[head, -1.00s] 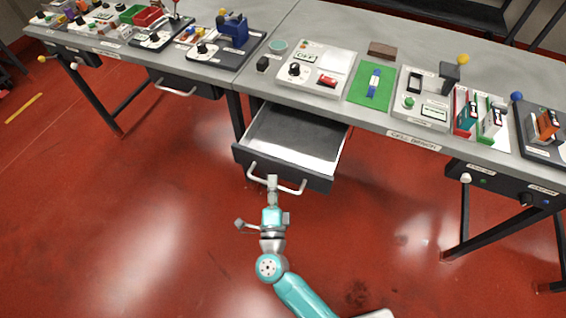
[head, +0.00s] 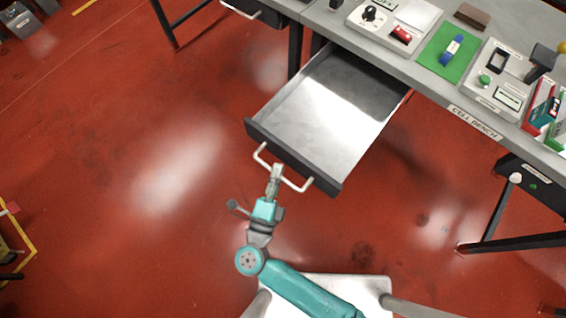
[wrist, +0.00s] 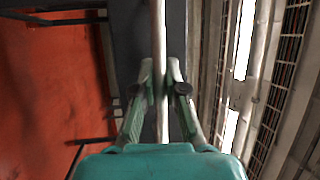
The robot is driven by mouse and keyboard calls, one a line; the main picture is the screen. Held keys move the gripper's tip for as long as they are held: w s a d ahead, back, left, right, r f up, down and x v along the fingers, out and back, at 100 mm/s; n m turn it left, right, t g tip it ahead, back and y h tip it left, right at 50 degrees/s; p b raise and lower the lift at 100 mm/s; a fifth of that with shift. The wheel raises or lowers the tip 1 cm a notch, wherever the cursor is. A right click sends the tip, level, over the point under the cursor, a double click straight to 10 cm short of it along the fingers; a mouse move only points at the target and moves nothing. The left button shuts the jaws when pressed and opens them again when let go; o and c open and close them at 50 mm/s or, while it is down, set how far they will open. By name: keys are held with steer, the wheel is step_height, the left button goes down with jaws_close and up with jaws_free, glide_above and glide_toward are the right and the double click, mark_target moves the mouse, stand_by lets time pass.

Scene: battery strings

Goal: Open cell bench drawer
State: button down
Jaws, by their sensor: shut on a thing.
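The cell bench drawer (head: 325,112) is pulled far out from under the bench in the head view. It looks empty, with a dark front panel and a pale bar handle (head: 297,186). My gripper (head: 277,171) is shut on the handle near its middle. In the wrist view the handle (wrist: 158,35) runs between the two fingers of my gripper (wrist: 160,85). The bench bears a label reading CELL BENCH (head: 475,122).
On the bench top (head: 420,78) stand a green mat (head: 436,62) with a blue item, a device with a red switch (head: 402,33) and other test units. Bench legs (head: 485,225) stand at the right. Red floor (head: 130,170) is clear at the left.

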steer(key=shift+s+a, duration=0.1)
stand_by(0.3)
steer(key=c, duration=1.2)
jaws_free()
